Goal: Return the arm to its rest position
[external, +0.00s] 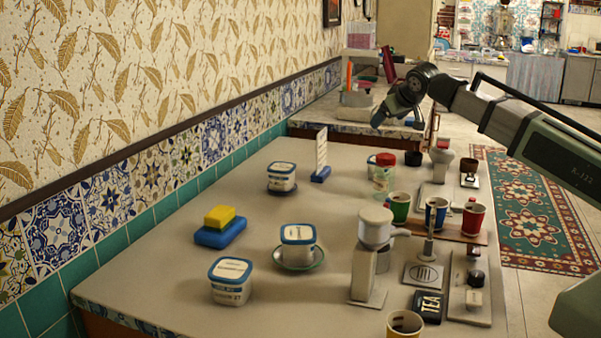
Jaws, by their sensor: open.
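My arm reaches in from the right edge. My gripper (380,119) hangs in the air above the far part of the table (190,262), near the side counter behind it. Its jaws look small and dark at this distance, and I see nothing held in them. It is well apart from the cups and tubs on the table.
Several white tubs with blue lids, one (231,281) nearest, stand left. A yellow sponge (219,216) lies on a blue block (220,234). Right are a grinder-like device (371,255), a red-lidded jar (383,176) and green (399,207), blue (436,213) and red (473,218) cups.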

